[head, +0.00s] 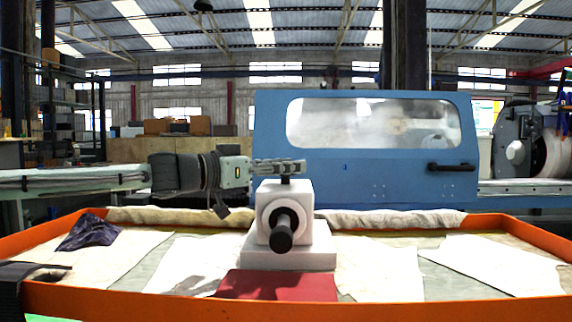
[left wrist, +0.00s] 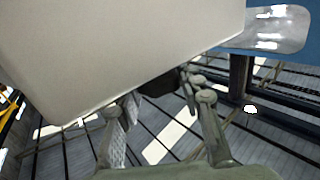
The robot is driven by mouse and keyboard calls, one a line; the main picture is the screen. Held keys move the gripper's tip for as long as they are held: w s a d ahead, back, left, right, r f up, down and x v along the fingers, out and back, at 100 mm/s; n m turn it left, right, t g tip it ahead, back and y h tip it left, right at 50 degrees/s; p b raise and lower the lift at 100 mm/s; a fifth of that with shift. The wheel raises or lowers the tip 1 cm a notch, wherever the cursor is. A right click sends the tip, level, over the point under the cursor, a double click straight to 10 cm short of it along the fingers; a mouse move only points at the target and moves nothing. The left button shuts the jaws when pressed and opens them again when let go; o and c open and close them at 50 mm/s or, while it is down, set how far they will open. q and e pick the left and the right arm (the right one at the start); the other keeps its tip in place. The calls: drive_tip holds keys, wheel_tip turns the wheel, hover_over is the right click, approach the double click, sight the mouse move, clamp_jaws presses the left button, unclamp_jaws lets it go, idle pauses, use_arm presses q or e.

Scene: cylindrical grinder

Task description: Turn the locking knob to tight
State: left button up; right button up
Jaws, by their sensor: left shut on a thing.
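The white block-shaped unit (head: 285,205) stands upright on its base in the middle of the orange-rimmed tray. A black-ended handle (head: 282,238) sticks out of its front. The small dark locking knob (head: 285,180) sits on top of the block. My left gripper (head: 292,166) reaches in from the left, level, with its fingers at the knob, shut on it. In the left wrist view the dark knob (left wrist: 160,82) shows between the fingers (left wrist: 160,103), beside the large pale block (left wrist: 120,45). The fingers partly hide the knob, and its turn angle cannot be told. My right gripper is not in view.
The orange tray rim (head: 300,311) runs around the unit. White sheets (head: 385,272), a red pad (head: 277,286) and a dark cloth (head: 90,232) lie in the tray. A blue machine cover (head: 360,180) with a window stands close behind. Room above the block is free.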

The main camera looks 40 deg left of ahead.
use_arm(q)
drive_tip(key=m+g+h, duration=0.1)
drive_tip(key=m+h, duration=0.1)
drive_tip(key=h, duration=0.1)
drive_tip(key=m+g+h, duration=0.2)
drive_tip(key=shift+w+a+f+g+h, duration=0.1)
drive_tip(key=shift+f+g+h, duration=0.1)
drive_tip(key=shift+g+h, duration=0.15)
drive_tip(key=m+g+h, duration=0.3)
drive_tip(key=m+g, duration=0.1)
drive_tip(key=shift+g+h, duration=0.35)
drive_tip(key=m+g+h, duration=0.1)
drive_tip(key=g, duration=0.1)
drive_tip(key=m+g, duration=0.2)
drive_tip(key=g, duration=0.1)
drive_tip(key=shift+m+h, duration=0.3)
drive_tip(key=shift+h, duration=0.1)
drive_tip(key=shift+r+m+g, duration=0.1)
drive_tip(key=shift+m+g, duration=0.9)
drive_tip(key=shift+g, duration=0.7)
drive_tip(key=shift+m+g, duration=0.3)
drive_tip(key=o, duration=1.2)
drive_tip(key=shift+r, duration=0.1)
